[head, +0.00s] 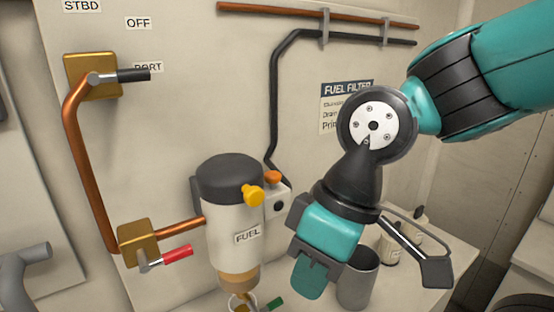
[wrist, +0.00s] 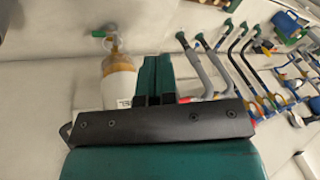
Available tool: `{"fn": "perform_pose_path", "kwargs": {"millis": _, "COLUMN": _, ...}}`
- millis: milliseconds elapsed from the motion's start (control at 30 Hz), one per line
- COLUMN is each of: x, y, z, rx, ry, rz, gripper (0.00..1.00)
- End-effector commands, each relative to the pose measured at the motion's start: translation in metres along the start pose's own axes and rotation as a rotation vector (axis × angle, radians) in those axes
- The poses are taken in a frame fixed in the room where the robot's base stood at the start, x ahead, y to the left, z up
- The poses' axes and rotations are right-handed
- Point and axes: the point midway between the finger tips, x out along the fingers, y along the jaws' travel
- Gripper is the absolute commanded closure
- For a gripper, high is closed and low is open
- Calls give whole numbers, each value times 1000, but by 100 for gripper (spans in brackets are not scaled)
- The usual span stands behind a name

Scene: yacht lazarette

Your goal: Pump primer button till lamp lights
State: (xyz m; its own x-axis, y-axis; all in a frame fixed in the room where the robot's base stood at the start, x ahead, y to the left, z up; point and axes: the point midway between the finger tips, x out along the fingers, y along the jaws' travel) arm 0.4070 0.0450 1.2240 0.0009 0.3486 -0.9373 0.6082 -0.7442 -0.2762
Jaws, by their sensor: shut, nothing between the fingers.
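The fuel filter (head: 232,215) is a pale canister with a black cap and a FUEL label, fixed to the wall. A yellow knob (head: 253,195) sticks out near its cap. Beside it, a small white box carries an orange button (head: 272,177) and a dark, unlit round lamp (head: 278,206). I cannot tell for sure which of the two is the primer. My gripper (head: 310,282) is shut and empty, right of the canister and lower than the button, apart from both. In the wrist view the shut fingers (wrist: 155,72) show beside the canister's amber bowl (wrist: 122,64).
A grey cup (head: 357,285) and small bottles (head: 390,247) stand on the shelf just behind my gripper. A red-handled valve (head: 177,254) and a black-handled selector valve (head: 132,75) sit on the left. A green drain handle (head: 274,304) is under the bowl.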

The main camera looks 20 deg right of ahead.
Motion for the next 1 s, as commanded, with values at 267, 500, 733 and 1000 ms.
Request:
{"fn": "perform_pose_path", "kwargs": {"millis": 267, "x": -85, "y": 52, "z": -96, "rx": -457, "ry": -105, "rz": 78, "gripper": 100}}
{"fn": "perform_pose_path", "kwargs": {"millis": 500, "x": -157, "y": 107, "z": -167, "rx": -894, "ry": -247, "rz": 93, "gripper": 100}}
{"fn": "perform_pose_path", "kwargs": {"millis": 733, "x": -184, "y": 130, "z": -189, "rx": -1082, "ry": -313, "rz": 75, "gripper": 100}}
{"fn": "perform_pose_path", "kwargs": {"millis": 1000, "x": -186, "y": 131, "z": -190, "rx": -1098, "ry": -318, "rz": 74, "gripper": 100}}
